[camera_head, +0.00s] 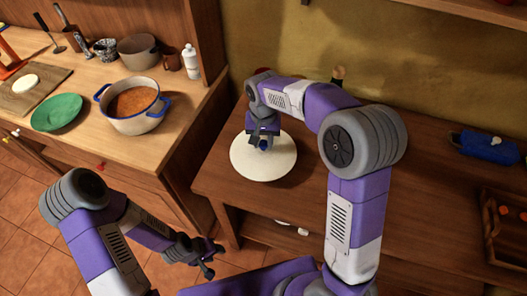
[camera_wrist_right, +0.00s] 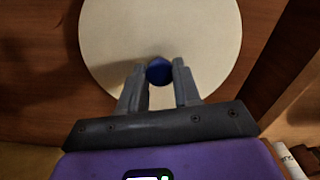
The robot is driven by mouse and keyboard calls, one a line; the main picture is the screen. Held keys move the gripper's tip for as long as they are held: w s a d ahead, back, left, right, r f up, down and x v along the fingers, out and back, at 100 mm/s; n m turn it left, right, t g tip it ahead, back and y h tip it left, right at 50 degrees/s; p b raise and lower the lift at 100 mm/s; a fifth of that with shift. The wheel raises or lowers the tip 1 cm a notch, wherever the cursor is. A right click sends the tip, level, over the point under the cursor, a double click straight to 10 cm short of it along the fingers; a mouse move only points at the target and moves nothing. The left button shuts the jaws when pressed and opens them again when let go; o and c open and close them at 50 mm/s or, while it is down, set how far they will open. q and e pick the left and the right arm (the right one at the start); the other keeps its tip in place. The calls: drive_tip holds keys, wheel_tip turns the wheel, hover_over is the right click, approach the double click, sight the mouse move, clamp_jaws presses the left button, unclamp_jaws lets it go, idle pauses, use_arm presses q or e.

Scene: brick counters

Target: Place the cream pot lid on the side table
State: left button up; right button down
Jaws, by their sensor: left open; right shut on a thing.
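The cream pot lid (camera_head: 264,163) is a round pale disc with a blue knob, at the left end of the brown side table (camera_head: 225,190) in the head view. My right gripper (camera_head: 262,143) is above the lid and shut on its knob. In the right wrist view the lid (camera_wrist_right: 200,30) is below the fingers, and the blue knob (camera_wrist_right: 159,71) is between the fingertips. I cannot tell whether the lid touches the table top. My left gripper (camera_head: 205,262) is open and empty, low over the floor in front of the counters.
A pot of orange food (camera_head: 133,104), a green plate (camera_head: 57,112) and a white bottle (camera_head: 191,62) stand on the left counter. A blue item (camera_head: 488,147) and a wooden crate (camera_head: 505,232) are at the side table's right. A gap separates the counters.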

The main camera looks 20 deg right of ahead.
sight(263, 150)
drive_tip(key=shift+f+b, duration=0.55)
drive_tip(key=shift+f, duration=1.65)
drive_tip(key=shift+f, duration=0.15)
drive_tip(key=c, duration=0.8)
unclamp_jaws()
wheel_tip(263, 150, up, 12)
drive_tip(key=p, duration=0.3)
